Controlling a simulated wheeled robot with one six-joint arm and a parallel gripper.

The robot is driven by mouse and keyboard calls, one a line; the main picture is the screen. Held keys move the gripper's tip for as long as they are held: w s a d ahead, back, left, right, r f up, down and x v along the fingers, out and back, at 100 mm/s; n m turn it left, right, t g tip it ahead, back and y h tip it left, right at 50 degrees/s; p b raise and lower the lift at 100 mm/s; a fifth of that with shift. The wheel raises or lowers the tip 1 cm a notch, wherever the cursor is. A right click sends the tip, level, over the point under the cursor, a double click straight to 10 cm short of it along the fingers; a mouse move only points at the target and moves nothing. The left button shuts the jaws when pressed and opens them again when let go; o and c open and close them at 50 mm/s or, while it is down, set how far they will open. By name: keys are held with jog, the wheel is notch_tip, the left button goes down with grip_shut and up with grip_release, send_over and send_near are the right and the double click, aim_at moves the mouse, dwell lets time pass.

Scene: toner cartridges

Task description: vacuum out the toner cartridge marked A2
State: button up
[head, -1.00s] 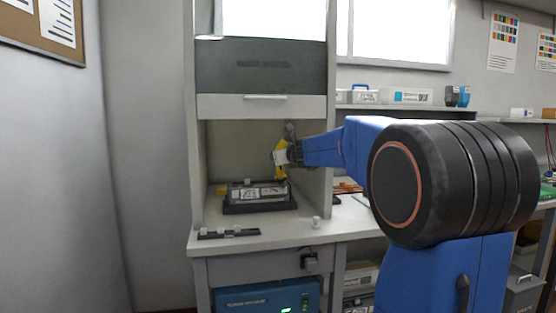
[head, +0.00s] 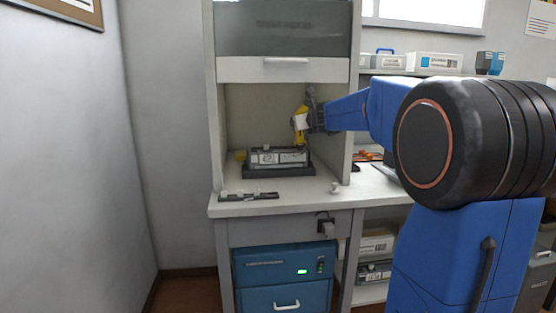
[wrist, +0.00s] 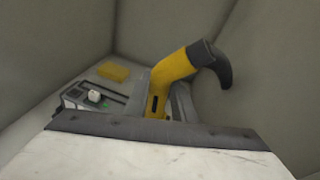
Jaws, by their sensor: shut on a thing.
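The toner cartridge (head: 292,157) lies in a black cradle (head: 280,172) inside the hood. Its pale label seems to end in 2; the letter is too small to read surely. It shows partly in the wrist view (wrist: 72,97). My gripper (head: 303,121) is shut on the yellow vacuum nozzle (head: 299,136), above the cartridge's right end. In the wrist view the nozzle (wrist: 172,72) runs upward to a dark bent hose end (wrist: 216,66). Its lower tip is hidden there by a white, dark-edged part, so contact with the cartridge cannot be told.
A yellow block (wrist: 114,72) lies behind the cartridge in the wrist view. The hood's raised sash (head: 284,70) hangs above. A dark strip with pale pieces (head: 248,196) and a small white piece (head: 335,187) lie on the front bench. A blue vacuum unit (head: 285,270) with a lit green display stands below.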

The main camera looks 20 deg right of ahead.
aim_at(301, 107)
dwell(0.4)
jog(key=shift+r, duration=2.5)
jog(key=shift+f, duration=2.5)
jog(key=shift+w+r, duration=0.1)
jog(key=shift+r, duration=0.15)
